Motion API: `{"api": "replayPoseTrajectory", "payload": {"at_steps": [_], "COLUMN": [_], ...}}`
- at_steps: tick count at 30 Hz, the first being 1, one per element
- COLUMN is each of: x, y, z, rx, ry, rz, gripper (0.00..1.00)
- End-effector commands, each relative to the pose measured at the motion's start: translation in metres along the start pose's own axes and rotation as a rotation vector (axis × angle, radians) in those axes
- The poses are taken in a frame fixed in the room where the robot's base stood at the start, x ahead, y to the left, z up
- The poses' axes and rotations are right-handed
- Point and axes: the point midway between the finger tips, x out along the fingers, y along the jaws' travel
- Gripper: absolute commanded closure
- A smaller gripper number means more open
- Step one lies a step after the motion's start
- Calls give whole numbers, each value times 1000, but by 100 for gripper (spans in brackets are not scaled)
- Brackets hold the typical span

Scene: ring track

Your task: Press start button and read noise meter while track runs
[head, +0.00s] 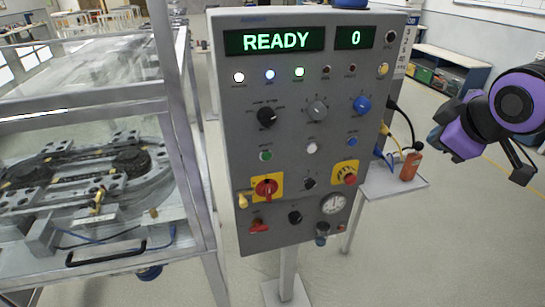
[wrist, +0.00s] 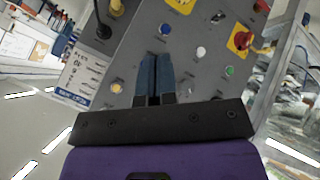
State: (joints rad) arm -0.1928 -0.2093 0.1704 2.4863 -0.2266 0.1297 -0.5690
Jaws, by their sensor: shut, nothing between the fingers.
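The grey control panel (head: 312,112) stands upright in the middle of the head view. Its display (head: 275,40) reads READY, and a second window (head: 354,38) reads 0. A green button (head: 266,156) is on its left side, in a row with a white and a blue one; the green button also shows in the wrist view (wrist: 229,71). An orange handheld device with a black ball top, probably the noise meter (head: 409,167), stands on a small shelf right of the panel; its reading is not legible. My gripper (wrist: 155,62) is shut and empty, in front of the panel, not visibly touching any button.
The track (head: 100,180) lies inside a clear-walled, metal-framed enclosure at the left; it looks blurred through the panes. Cables hang between the panel and the side shelf (head: 395,185). Knobs, a red-and-yellow rotary switch (head: 265,188) and a yellow-backed red button (head: 347,175) stick out from the panel.

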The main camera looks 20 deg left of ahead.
Motion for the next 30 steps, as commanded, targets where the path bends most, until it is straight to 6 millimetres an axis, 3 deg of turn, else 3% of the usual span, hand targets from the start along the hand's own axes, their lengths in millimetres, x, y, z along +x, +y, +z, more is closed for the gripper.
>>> {"api": "replayPoseTrajectory", "payload": {"at_steps": [1, 6, 13, 18, 21, 25, 30], "x": [18, 66, 113, 129, 132, 133, 133], "y": [-11, -50, -128, -187, -212, -232, -239], "z": [-13, -59, -116, -144, -154, -162, -165], "rx": [-82, -360, -674, -827, -878, -913, -925], "ry": [38, 210, 491, 698, 789, 863, 892], "rz": [-19, -51, -82, -83, -76, -67, -60], "gripper": [100, 100, 100, 100, 100, 100, 100]}}
